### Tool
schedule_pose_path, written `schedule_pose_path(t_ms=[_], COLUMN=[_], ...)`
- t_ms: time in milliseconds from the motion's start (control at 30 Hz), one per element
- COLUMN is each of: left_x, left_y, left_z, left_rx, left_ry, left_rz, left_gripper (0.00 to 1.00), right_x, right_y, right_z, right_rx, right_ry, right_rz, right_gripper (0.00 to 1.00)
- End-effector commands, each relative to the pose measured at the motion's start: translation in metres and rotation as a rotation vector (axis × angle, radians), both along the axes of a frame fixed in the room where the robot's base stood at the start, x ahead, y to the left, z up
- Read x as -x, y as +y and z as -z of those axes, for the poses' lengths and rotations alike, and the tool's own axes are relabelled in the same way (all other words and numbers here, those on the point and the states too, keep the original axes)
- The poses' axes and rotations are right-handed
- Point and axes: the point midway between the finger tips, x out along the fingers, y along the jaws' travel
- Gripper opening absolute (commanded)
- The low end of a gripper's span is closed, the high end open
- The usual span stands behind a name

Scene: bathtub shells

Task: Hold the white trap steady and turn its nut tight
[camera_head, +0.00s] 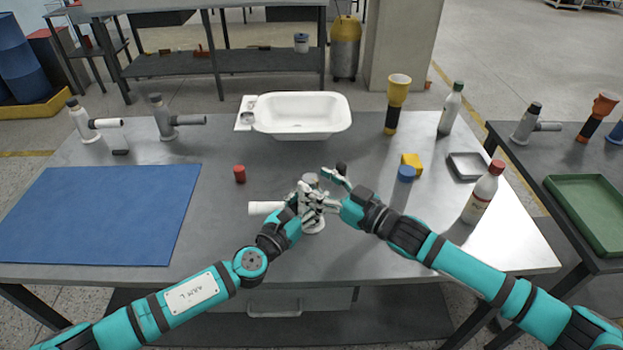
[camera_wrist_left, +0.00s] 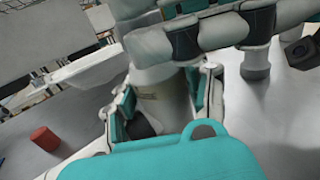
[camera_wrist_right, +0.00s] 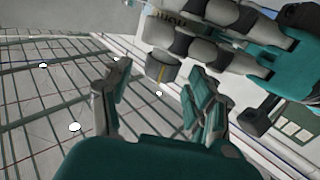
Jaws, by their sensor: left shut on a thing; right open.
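The white trap (camera_head: 312,228) stands upright near the middle of the grey table, its side pipe (camera_head: 264,208) pointing left. My left gripper (camera_head: 306,205) is shut around its body; in the left wrist view the fingers (camera_wrist_left: 160,105) flank the pale body (camera_wrist_left: 152,92). A grey nut (camera_head: 311,178) tops the trap, partly hidden by the hands. My right gripper (camera_head: 323,188) is open close by the nut, from the right. In the right wrist view its fingers (camera_wrist_right: 158,98) are spread, with a grey cap-like part (camera_wrist_right: 162,66), likely the nut, beyond them. Contact cannot be told.
A red cylinder (camera_head: 239,174) stands left of the trap, also in the left wrist view (camera_wrist_left: 45,138). A blue mat (camera_head: 100,215) covers the left. A white basin (camera_head: 302,115) sits behind. A yellow block (camera_head: 411,160), blue cylinder (camera_head: 406,173) and bottle (camera_head: 483,192) stand right.

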Motion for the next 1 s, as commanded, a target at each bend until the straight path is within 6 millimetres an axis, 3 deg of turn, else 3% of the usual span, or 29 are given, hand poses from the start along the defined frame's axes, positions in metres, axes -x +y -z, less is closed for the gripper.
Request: schedule_pose_path(t_ms=[200,533,900,1000], left_x=[0.000,0.000,0.000,0.000], left_y=[0.000,0.000,0.000,0.000], left_z=[0.000,0.001,0.001,0.001], left_rx=[-0.001,-0.001,-0.001,-0.001], left_ry=[0.000,0.000,0.000,0.000], left_rz=[-0.001,-0.001,-0.001,-0.001], left_gripper=[0.09,0.09,0.09,0.09], right_x=[-0.014,-0.016,-0.016,-0.016], right_y=[0.016,0.017,0.017,0.017], right_z=[0.000,0.000,0.000,0.000], right_rx=[-0.001,0.000,0.000,0.000], right_ry=[0.000,0.000,0.000,0.000], right_rz=[0.000,0.000,0.000,0.000], right_gripper=[0.59,0.58,0.09,0.00])
